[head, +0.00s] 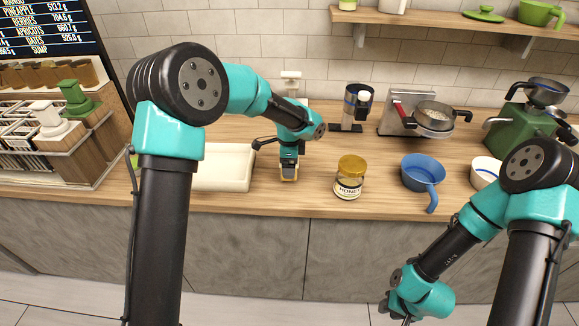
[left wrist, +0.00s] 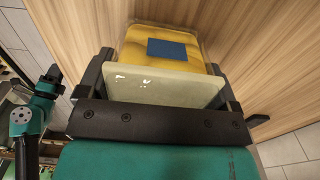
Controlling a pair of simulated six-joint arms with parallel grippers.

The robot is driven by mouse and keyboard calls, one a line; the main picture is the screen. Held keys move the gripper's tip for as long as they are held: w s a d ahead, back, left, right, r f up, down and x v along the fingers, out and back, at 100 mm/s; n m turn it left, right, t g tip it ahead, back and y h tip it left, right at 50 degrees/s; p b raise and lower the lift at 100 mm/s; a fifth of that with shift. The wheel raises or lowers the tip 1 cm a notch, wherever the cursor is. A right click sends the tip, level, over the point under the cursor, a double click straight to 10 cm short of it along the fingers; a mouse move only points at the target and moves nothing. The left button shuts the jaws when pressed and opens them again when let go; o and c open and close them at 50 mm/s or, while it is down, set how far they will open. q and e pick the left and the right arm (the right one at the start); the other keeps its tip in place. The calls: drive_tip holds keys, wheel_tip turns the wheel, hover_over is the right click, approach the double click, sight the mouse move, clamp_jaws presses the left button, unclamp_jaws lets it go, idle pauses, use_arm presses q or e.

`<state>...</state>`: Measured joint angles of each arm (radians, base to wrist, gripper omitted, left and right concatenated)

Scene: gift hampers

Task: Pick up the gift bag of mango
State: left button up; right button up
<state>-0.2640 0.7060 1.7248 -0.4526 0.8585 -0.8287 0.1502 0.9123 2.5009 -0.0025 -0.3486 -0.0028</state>
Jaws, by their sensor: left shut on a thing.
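The gift bag of mango (left wrist: 160,40) is a clear pack with yellow contents and a blue patch on it, filling the gap between the jaws in the left wrist view. Its pale end faces the wrist camera. My left gripper (head: 289,168) points down over the counter, shut on the bag. In the head view only a little of the bag shows below the jaws, near the counter surface; I cannot tell if it touches. My right gripper (head: 405,319) is low at the bottom edge, away from the counter, its fingertips mostly cut off.
A white tray (head: 224,184) lies left of my left gripper, partly behind my arm. A honey jar (head: 350,180) stands to the right, then a blue pot (head: 422,173) and a white bowl (head: 484,173). A scale with a pan (head: 433,118) stands behind. A crate rack is at far left.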

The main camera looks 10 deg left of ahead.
use_arm(q)
drive_tip(key=shift+c, duration=0.9)
drive_tip(key=shift+r, duration=0.1)
drive_tip(key=shift+r, duration=0.5)
wheel_tip(320, 180, up, 3)
drive_tip(key=shift+f, duration=0.2)
drive_tip(key=s+d, duration=0.1)
drive_tip(key=s, duration=0.6)
drive_tip(key=s+d+r, duration=0.1)
drive_tip(key=s+d, duration=0.1)
drive_tip(key=s, duration=0.6)
drive_tip(key=shift+s+d, duration=0.25)
drive_tip(key=shift+s, duration=0.05)
drive_tip(key=shift+r, duration=0.1)
